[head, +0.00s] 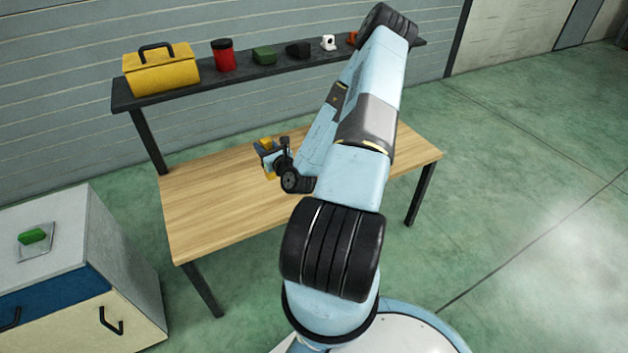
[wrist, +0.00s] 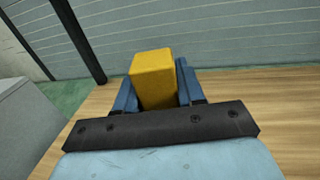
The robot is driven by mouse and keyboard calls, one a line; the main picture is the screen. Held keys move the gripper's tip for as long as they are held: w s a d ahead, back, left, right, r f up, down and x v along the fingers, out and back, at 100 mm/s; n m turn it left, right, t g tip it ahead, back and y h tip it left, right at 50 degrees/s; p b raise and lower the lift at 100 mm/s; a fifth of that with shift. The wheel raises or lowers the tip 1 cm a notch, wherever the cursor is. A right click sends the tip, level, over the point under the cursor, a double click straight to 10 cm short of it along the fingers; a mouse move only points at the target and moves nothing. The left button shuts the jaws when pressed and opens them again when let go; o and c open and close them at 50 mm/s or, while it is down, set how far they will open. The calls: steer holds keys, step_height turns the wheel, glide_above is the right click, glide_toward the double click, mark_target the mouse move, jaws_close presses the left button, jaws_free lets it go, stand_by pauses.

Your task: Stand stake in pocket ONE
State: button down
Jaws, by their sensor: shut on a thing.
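My gripper (head: 265,153) is over the wooden table, left of my forearm in the head view. In the wrist view its two blue fingers are shut on a yellow, square-ended piece (wrist: 153,84), which looks like the stake. Bits of yellow show above and below the fingers in the head view. How far the piece is above the table I cannot tell. Pocket ONE and the trailer chassis cannot be made out in either view; my arm hides part of the table.
The wooden table (head: 215,205) looks bare on its left. Behind it a dark shelf (head: 195,92) carries a yellow toolbox (head: 160,72), a red can (head: 223,57) and several small items. A grey cabinet (head: 60,235) with a green item (head: 33,237) on top stands at left.

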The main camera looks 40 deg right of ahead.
steer(key=s+d+r+m+h, duration=0.2)
steer(key=s+d+r+h, duration=0.1)
steer(key=s+d, duration=1.7)
steer(key=w+d+f, duration=0.2)
steer(key=w+f, duration=1)
steer(key=w, duration=0.4)
steer(key=shift+d+f+g, duration=0.15)
steer(key=shift+f+g, duration=0.1)
steer(key=shift+g, duration=0.05)
steer(key=shift+f, duration=0.1)
steer(key=c, duration=0.7)
jaws_free()
